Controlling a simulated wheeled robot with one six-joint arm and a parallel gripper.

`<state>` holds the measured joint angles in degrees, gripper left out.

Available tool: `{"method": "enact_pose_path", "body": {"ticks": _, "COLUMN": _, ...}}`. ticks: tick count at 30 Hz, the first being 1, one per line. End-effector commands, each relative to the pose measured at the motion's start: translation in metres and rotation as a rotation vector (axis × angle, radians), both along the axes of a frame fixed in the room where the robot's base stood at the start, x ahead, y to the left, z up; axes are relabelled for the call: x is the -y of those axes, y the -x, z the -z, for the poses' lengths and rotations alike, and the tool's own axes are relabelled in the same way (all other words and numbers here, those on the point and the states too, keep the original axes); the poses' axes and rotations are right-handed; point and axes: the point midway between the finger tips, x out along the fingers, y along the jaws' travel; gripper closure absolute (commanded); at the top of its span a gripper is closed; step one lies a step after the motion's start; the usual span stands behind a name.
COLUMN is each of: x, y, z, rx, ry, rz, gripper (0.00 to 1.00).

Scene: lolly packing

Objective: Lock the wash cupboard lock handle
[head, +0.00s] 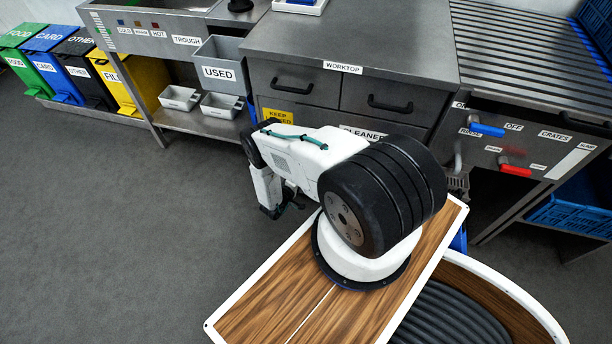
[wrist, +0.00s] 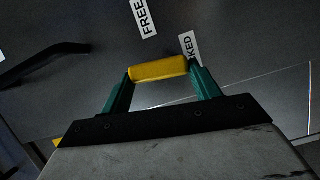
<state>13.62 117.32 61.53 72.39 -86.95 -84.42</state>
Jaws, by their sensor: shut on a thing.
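The yellow lock handle (wrist: 159,70) shows in the wrist view, across the gap between the green fingers of my gripper (wrist: 161,78). My gripper is shut on it, with a finger at each end. A white FREE label (wrist: 145,17) is above the handle, and a partly covered label ending in KED (wrist: 190,48) is just above its right end. Which label the handle is set to, I cannot tell. In the head view my arm hides the lock handle and my gripper.
A black bar handle (wrist: 42,61) is at the left in the wrist view. In the head view the worktop (head: 350,40) has drawers beneath it and a partly hidden CLEANER label (head: 376,134). A rinse unit with blue (head: 486,128) and red (head: 515,170) levers stands right. Open floor (head: 110,230) lies left.

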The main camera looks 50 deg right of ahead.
Motion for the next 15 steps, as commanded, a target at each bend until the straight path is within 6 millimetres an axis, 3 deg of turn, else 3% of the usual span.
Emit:
{"method": "enact_pose_path", "body": {"ticks": 13, "x": -0.0018, "y": 0.0016, "z": 0.0008, "rx": -0.011, "ry": 0.004, "rz": 0.002, "gripper": 0.79}}
{"method": "enact_pose_path", "body": {"ticks": 14, "x": -0.0018, "y": 0.0016, "z": 0.0008, "rx": -0.011, "ry": 0.004, "rz": 0.002, "gripper": 0.33}}
{"method": "enact_pose_path", "body": {"ticks": 15, "x": -0.0018, "y": 0.0014, "z": 0.0008, "rx": -0.011, "ry": 0.004, "rz": 0.002, "gripper": 0.22}}
